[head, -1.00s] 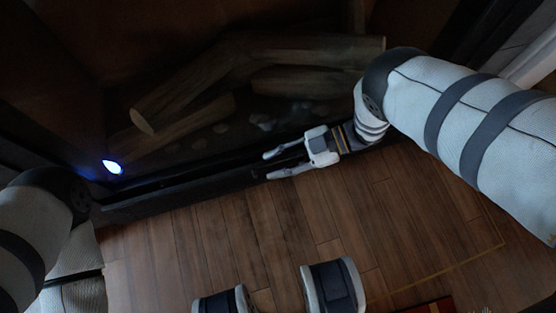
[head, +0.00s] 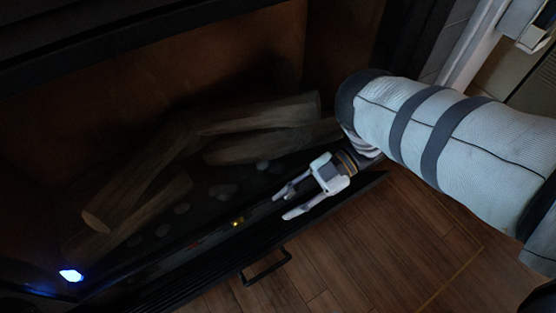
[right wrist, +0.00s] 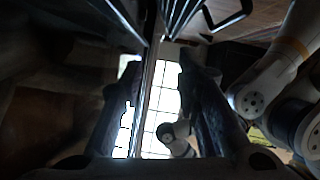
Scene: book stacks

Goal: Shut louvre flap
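The louvre flap (head: 225,262) is a long dark panel along the fireplace's lower front, with a dark bar handle (head: 266,270) on its outer side. It appears to stand out from the opening, but its exact angle is too dark to tell. My right gripper (head: 281,206) is open and empty, its fingers pointing left just above the flap's inner side. In the right wrist view, dark slats and a thin edge (right wrist: 147,75) show between the spread fingers (right wrist: 160,62). I cannot tell if they touch. My left gripper is not in view.
Logs (head: 150,205) and dark stones lie in the fireplace behind the flap. Bare wooden floor (head: 370,250) lies in front.

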